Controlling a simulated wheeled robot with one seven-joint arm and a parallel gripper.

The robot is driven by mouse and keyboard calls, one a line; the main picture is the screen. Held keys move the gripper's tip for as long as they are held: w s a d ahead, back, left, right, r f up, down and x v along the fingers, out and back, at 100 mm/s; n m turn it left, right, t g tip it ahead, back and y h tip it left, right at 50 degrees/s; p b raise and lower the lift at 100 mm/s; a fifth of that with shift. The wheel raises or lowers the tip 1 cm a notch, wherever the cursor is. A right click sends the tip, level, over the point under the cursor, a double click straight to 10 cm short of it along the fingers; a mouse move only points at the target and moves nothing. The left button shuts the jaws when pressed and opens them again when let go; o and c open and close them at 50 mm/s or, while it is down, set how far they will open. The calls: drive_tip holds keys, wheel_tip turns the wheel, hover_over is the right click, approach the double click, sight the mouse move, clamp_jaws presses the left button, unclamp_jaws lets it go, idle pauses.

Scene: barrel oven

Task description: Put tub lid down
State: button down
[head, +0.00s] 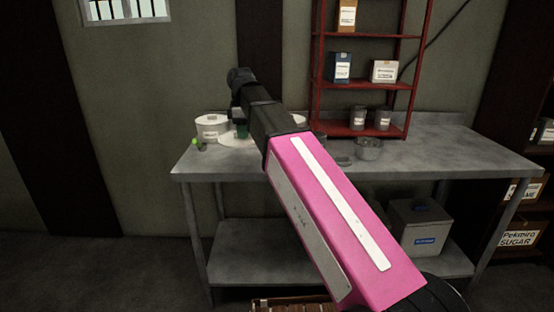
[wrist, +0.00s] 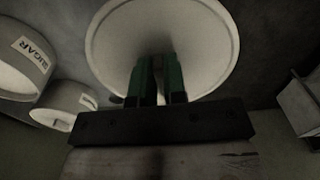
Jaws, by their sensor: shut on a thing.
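A round, pale tub lid (wrist: 205,50) fills the upper middle of the wrist view. My gripper (wrist: 160,65) has its green fingers shut on the middle of the lid; the grip point itself is dark and partly hidden. In the head view, my gripper (head: 241,131) is over the left part of the grey table, and the pale lid (head: 232,141) shows just below it. I cannot tell whether the lid touches the tabletop. A white tub (head: 212,128) stands close on the left; a tub labelled SUGAR (wrist: 22,68) shows at left in the wrist view.
A smaller white container (wrist: 68,103) sits near the SUGAR tub. A small green-topped item (head: 196,143) is near the grey table's (head: 460,160) left edge. A metal bowl (head: 368,150) stands right of my arm. A red shelf (head: 318,75) rises behind. The table's right half looks clear.

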drive_tip(key=shift+d+f, duration=0.25)
drive_tip(key=w+d+f, duration=0.4)
drive_tip(key=w+d, duration=0.1)
drive_tip(key=w+d+f, duration=0.2)
drive_tip(key=w, duration=0.1)
drive_tip(key=shift+d+f, duration=0.25)
drive_tip(key=shift+d, duration=0.05)
drive_tip(key=shift+d+f, duration=0.1)
drive_tip(key=shift+f, duration=2)
drive_tip(key=shift+f, duration=0.1)
drive_tip(key=c, duration=1.2)
unclamp_jaws()
